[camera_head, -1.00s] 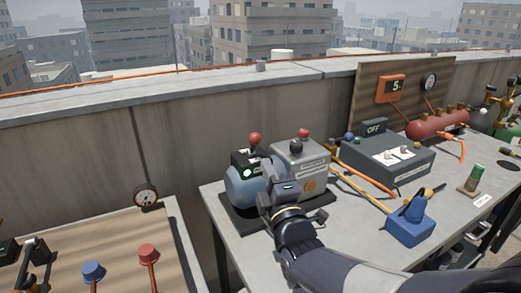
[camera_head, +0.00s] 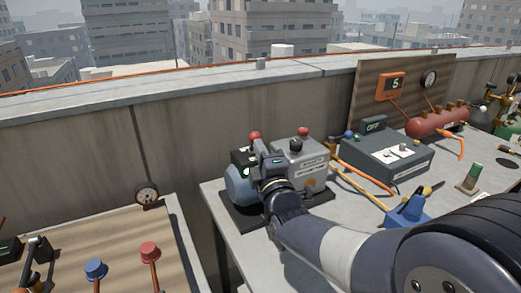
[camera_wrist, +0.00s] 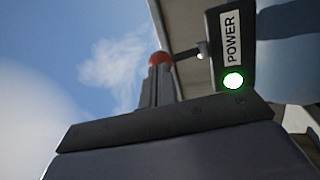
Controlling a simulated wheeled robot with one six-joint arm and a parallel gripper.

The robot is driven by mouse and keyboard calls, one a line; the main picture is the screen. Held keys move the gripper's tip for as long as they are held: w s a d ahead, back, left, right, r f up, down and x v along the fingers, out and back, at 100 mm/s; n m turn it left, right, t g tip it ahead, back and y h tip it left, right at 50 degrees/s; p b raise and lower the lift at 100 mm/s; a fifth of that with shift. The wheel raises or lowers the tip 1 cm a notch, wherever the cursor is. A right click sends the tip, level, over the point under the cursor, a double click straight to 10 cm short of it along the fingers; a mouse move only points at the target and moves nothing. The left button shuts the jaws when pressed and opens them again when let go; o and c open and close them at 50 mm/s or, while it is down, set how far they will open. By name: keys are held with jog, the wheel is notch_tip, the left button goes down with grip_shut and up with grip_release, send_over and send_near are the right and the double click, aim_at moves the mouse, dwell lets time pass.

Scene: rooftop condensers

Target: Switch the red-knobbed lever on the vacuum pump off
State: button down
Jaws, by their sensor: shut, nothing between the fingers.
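The vacuum pump (camera_head: 238,190) has a blue body and a grey box on the table. Its red-knobbed lever (camera_head: 254,135) stands upright at the pump's left side, and its red knob (camera_wrist: 158,58) also shows in the wrist view, just beyond my fingertips. My gripper (camera_head: 261,150) is shut and empty, right at the lever; its fingers (camera_wrist: 158,82) hide the lever's shaft. I cannot tell whether they touch it. Beside the lever, a black plate labelled POWER (camera_wrist: 231,40) carries a lit green light (camera_wrist: 233,81).
A second red knob (camera_head: 303,131) and a black knob (camera_head: 296,146) top the pump's grey box close to my gripper's right. A blue tool (camera_head: 408,212) lies near my arm. A concrete wall (camera_head: 190,150) runs behind.

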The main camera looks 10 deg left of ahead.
aim_at(253, 134)
jog(key=shift+w+a+r+p, duration=0.1)
jog(key=shift+r+p, duration=0.2)
jog(key=shift+p, duration=0.1)
jog(key=shift+g, duration=0.3)
jog(key=w+r+g+h+p, duration=0.1)
jog(key=g+p, duration=0.1)
jog(key=p, duration=0.3)
jog(key=w+a+r+g+h+p, duration=0.1)
jog(key=g+p, duration=0.1)
jog(key=p, duration=0.4)
jog(key=w+a+r+n+g+h+p, duration=0.1)
jog(key=g+p, duration=0.1)
jog(key=p, duration=0.3)
jog(key=shift+a+r, duration=0.15)
jog(key=shift+r, duration=0.15)
jog(key=w+p, duration=0.1)
jog(key=p, duration=0.1)
jog(key=shift+a+f+p, duration=0.1)
jog(key=shift+a+p, duration=0.3)
jog(key=shift+w+a, duration=0.1)
jog(key=shift+w, duration=0.1)
jog(key=shift+w+a+p, duration=0.1)
jog(key=shift+p, duration=0.25)
jog(key=shift+r, duration=0.25)
